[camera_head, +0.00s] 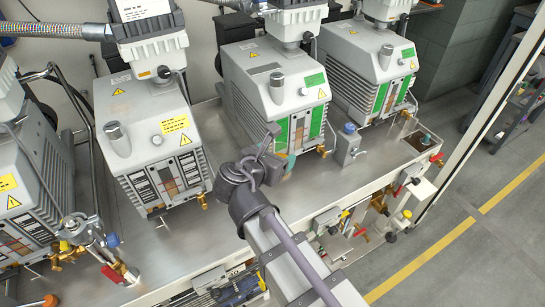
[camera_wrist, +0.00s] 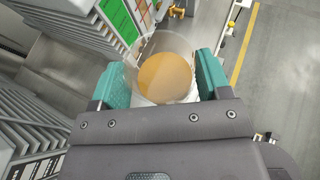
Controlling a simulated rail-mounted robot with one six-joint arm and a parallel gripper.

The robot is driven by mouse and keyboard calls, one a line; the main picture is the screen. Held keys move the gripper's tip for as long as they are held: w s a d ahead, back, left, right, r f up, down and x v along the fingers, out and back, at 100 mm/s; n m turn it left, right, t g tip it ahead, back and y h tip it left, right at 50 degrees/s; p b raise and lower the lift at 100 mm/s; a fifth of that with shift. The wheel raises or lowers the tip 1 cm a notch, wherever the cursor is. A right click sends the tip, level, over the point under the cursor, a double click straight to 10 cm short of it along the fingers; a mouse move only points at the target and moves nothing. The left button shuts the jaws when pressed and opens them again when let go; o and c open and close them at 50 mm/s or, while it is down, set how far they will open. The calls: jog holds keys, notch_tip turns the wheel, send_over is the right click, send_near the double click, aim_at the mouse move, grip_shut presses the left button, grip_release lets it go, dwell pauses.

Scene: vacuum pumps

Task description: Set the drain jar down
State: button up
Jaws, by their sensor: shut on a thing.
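The drain jar (camera_wrist: 166,80) shows in the wrist view as a clear, round jar with amber liquid or an amber base inside. It sits between the two teal fingers of my gripper (camera_wrist: 163,73), which are shut on its sides. In the head view my gripper (camera_head: 281,160) is over the steel bench, in front of the middle pump (camera_head: 285,85). There the jar is mostly hidden by my own arm and wrist. I cannot tell whether the jar touches the bench.
Several grey vacuum pumps stand in a row on the steel bench (camera_head: 235,240), including a right pump (camera_head: 372,60) and a left pump (camera_head: 150,125). A small grey box with a blue knob (camera_head: 348,140) stands right of my gripper. Brass valves line the bench's front edge.

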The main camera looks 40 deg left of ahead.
notch_tip(320, 180, down, 15)
jog(key=w+b, duration=0.2)
jog(key=b, duration=0.9)
jog(key=shift+w, duration=0.25)
notch_tip(320, 180, down, 5)
jog(key=b, duration=0.5)
jog(key=shift+f+b, duration=0.7)
jog(key=shift+b, duration=0.05)
jog(key=shift+f+b, duration=0.35)
jog(key=o, duration=1.2)
jog(key=shift+r, duration=0.1)
